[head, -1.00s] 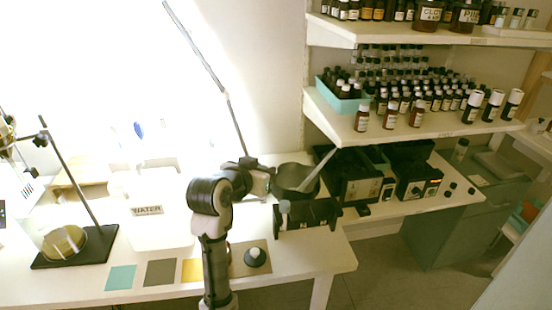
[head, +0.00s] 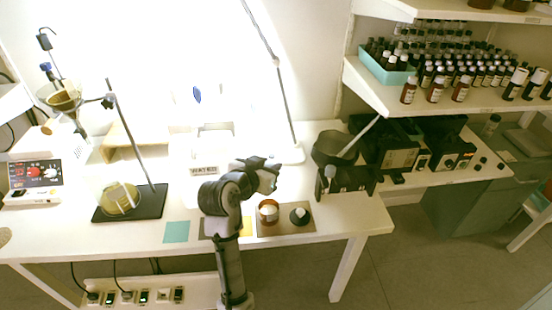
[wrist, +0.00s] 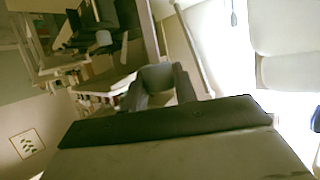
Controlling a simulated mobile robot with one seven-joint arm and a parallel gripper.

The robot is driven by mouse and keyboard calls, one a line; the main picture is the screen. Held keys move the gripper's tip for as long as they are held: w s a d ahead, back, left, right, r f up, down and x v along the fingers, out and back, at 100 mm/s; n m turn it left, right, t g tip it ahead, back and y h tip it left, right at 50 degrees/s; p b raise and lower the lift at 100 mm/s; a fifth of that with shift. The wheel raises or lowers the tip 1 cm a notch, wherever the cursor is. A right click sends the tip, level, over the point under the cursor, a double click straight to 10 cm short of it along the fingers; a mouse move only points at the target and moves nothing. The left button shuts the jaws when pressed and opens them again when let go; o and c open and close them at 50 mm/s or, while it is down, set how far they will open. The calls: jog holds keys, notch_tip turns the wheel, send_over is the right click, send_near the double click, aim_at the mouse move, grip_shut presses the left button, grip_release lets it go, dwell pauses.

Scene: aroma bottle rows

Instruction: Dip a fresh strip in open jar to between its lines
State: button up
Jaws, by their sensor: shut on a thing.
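An amber jar (head: 268,211) with a pale top stands on the left of a brown mat (head: 285,231) near the table's front edge in the head view. A dark round thing with a white top (head: 300,215) sits to its right on the mat. My gripper (head: 272,170) is above and behind the jar in the picture, apart from it. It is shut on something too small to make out. In the wrist view the grey fingers (wrist: 160,86) show near the middle, and no strip can be told apart there.
A dark bowl (head: 336,148) and a black rack-like box (head: 346,180) stand right of the mat. A lamp base (head: 287,155) is behind my gripper. A teal square (head: 176,232) lies at the front.

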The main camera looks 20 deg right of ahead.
jog(key=shift+a+f, duration=0.15)
jog(key=shift+f+b, duration=2.05)
jog(key=shift+f, duration=0.2)
jog(key=shift+f+b, duration=1)
jog(key=shift+f, duration=0.55)
dwell(1.0)
jog(key=shift+r+p, duration=2.5)
jog(key=shift+r, duration=0.45)
